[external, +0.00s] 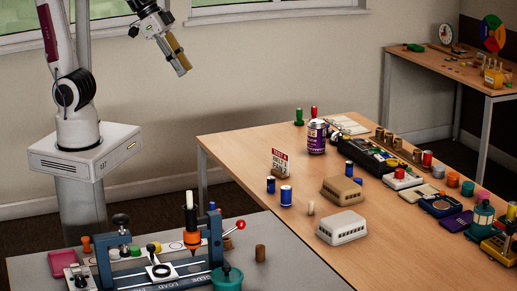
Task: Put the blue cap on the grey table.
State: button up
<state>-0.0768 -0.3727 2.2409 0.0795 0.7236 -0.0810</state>
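Several small blue cylindrical pieces stand on the wooden table: a larger blue and white one (286,196), a darker one (270,185) just behind it, and others (349,168) near the brown slotted block. I cannot tell which of them, if any, is the blue cap. The grey table (250,277) is at the lower left, partly covered by a blue press fixture. My gripper (182,68) hangs high at the upper left, in front of the wall, far from both tables' surfaces. Its fingers are too small to read, so whether it is open or holds something is unclear.
The blue fixture (190,277), a teal pot (227,279) and a pink tray (63,262) occupy the grey table. A brown cylinder (260,253) stands near its right side. White and brown slotted blocks (342,226) and a purple can (316,137) stand on the wooden table.

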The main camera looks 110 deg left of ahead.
jog(key=w+a+f+n, duration=0.1)
jog(key=w+a, duration=0.2)
jog(key=w, duration=0.4)
jog(key=w+a+f, duration=0.1)
jog(key=w+a, duration=0.2)
jog(key=w, duration=0.4)
jog(key=n+t+y, duration=0.2)
send_over(356, 179)
jog(key=s+d, duration=0.2)
jog(key=s, duration=0.3)
jog(key=f, duration=3.2)
jog(key=shift+w+d, duration=0.15)
jog(key=shift+w, duration=0.1)
jog(key=shift+a+f, duration=0.2)
jog(key=shift+f, duration=0.45)
jog(key=shift+w+f, duration=0.25)
jog(key=shift+x, duration=2.15)
